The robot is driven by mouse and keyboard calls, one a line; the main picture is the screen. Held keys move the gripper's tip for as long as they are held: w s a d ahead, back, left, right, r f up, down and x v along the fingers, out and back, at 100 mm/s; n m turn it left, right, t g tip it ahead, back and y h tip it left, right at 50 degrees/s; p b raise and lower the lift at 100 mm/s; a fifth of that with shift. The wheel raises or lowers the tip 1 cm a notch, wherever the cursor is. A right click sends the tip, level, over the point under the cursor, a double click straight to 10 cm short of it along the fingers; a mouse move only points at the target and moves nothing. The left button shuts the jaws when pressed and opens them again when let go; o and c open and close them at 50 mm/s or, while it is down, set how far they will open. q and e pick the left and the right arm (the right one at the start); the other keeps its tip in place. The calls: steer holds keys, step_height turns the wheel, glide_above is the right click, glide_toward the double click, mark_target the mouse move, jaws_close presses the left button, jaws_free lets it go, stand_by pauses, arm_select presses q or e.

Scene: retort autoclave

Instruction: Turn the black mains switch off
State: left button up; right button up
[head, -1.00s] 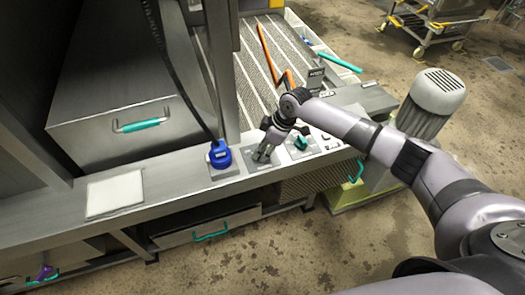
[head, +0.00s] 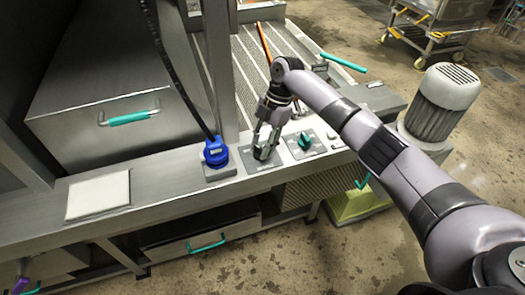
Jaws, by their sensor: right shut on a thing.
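My right gripper (head: 264,152) points down over a grey switch plate (head: 251,166) on the steel ledge. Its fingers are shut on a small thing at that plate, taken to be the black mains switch. The fingers hide nearly all of the switch, so its setting cannot be told. My left gripper is not in view.
A blue plug-like connector (head: 215,152) with a black cable stands just left of the plate. A teal knob (head: 305,140) sits close on the right. A white pad (head: 98,195) lies further left. A grey motor (head: 440,100) stands at the right.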

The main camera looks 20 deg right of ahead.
steer(key=shift+w+a+n+g+h+b, duration=0.1)
steer(key=shift+n+g+h+b, duration=0.2)
steer(key=shift+n+b, duration=0.6)
steer(key=shift+w+n+g+h+b, duration=0.1)
steer(key=shift+n+g+h+b, duration=0.35)
steer(key=shift+n, duration=0.75)
steer(key=shift+r, duration=0.1)
steer(key=o, duration=1.2)
steer(key=shift+c, duration=0.2)
steer(key=v, duration=1.2)
steer(key=shift+s, duration=0.15)
